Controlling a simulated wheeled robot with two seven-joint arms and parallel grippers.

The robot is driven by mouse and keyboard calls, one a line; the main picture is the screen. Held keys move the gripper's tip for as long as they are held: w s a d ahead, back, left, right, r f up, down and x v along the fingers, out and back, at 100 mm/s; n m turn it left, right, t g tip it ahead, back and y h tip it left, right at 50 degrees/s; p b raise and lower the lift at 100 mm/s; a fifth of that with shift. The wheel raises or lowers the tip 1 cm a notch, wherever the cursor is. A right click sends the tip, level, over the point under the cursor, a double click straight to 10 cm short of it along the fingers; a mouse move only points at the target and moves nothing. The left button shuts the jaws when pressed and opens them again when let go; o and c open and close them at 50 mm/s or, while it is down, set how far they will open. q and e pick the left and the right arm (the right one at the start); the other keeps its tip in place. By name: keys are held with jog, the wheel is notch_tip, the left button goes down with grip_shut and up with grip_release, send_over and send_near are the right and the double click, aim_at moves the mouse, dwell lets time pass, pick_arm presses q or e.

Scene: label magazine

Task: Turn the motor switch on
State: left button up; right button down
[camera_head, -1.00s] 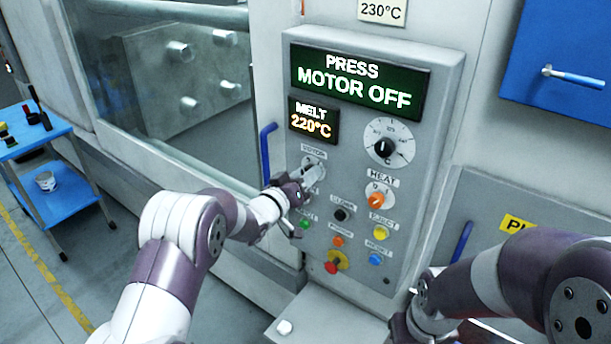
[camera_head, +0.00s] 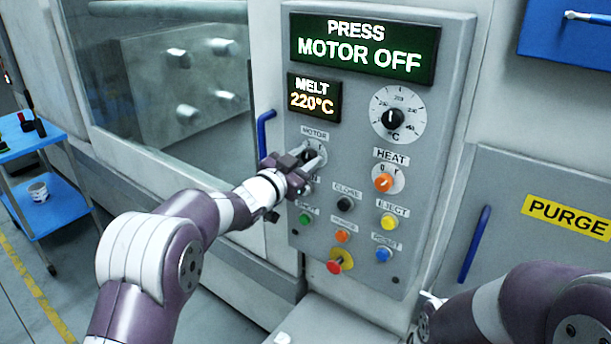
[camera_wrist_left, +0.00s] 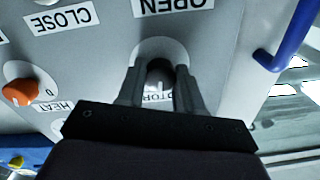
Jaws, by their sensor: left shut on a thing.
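The motor switch (camera_wrist_left: 160,72) is a dark knob on a pale round plate, under the MOTOR label (camera_head: 315,134) on the grey control panel. My left gripper (camera_head: 307,158) is at the switch, its fingers shut on the knob from both sides. The left wrist view shows the two fingers (camera_wrist_left: 160,88) around the knob; they hide part of the plate. In the head view the gripper covers most of the switch. The display (camera_head: 362,47) reads PRESS MOTOR OFF. My right arm shows at the lower right, its gripper mostly cut off by the frame.
The orange HEAT knob (camera_head: 383,182) is to the right of the switch. Below are several buttons, including black CLOSE (camera_head: 344,204) and green SHOT (camera_head: 305,219), and a red emergency knob (camera_head: 335,266). A blue handle (camera_head: 265,133) stands just left of the panel.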

pick_arm(q)
jog(key=m+b, duration=0.3)
jog(key=shift+m+b, duration=0.65)
jog(key=shift+m, duration=0.45)
jog(key=shift+r, duration=0.1)
jog(key=o, duration=1)
jog(key=shift+o, duration=0.2)
